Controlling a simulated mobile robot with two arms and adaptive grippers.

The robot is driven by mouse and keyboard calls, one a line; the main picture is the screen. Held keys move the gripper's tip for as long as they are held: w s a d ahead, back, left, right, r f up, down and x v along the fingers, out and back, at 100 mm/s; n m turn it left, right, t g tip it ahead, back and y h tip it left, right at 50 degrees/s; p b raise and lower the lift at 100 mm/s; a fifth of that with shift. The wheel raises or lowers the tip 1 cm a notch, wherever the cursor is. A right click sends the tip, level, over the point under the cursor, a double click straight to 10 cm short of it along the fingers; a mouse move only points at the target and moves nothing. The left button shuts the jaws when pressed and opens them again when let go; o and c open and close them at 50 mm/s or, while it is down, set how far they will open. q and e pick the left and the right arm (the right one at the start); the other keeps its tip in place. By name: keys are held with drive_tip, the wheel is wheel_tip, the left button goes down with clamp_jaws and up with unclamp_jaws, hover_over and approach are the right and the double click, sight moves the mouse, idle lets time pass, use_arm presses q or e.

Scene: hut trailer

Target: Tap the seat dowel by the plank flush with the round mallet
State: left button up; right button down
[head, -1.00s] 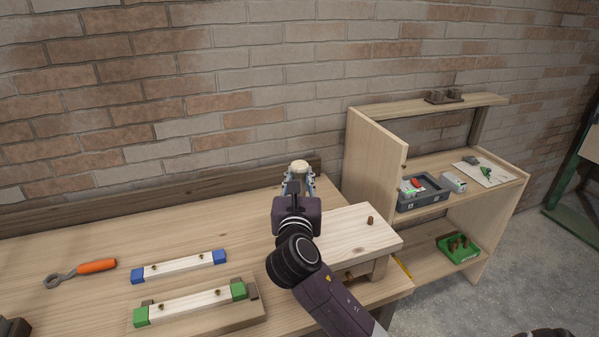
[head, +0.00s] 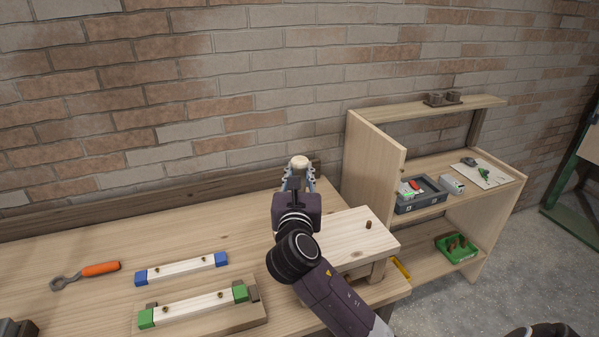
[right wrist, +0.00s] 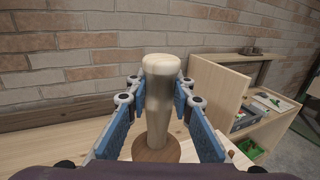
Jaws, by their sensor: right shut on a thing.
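My right gripper (head: 298,178) is shut on the round mallet, held upright above the bench beside the seat. The mallet's pale rounded end (head: 300,162) sticks up between the fingers. In the right wrist view its pale shaft (right wrist: 158,105) stands between the blue finger pads, with a brown round part (right wrist: 156,149) below. The pale wooden seat (head: 350,248) is partly hidden by my right arm. A brown dowel (head: 368,225) stands proud of its top, near the right side. Any dowel under my arm is hidden. My left gripper is out of view.
A plank with blue ends (head: 182,269) and one with green ends (head: 195,307) lie left on the bench. An orange-handled tool (head: 100,269) lies farther left. A wooden shelf (head: 375,155) with a grey tray (head: 420,207) and green bin (head: 457,260) stands right.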

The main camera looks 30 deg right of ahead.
wheel_tip(320, 180, down, 5)
drive_tip(key=shift+f+b, duration=0.1)
drive_tip(key=shift+b, duration=1.1)
drive_tip(key=shift+d+r+p, duration=0.25)
drive_tip(key=shift+r+p, duration=0.3)
drive_tip(key=shift+p, duration=0.15)
drive_tip(key=shift+d+r+p, duration=0.7)
drive_tip(key=shift+d+p, duration=0.2)
drive_tip(key=shift+d, duration=0.1)
drive_tip(key=d+r, duration=0.3)
drive_tip(key=d, duration=0.2)
drive_tip(key=shift+r, duration=0.2)
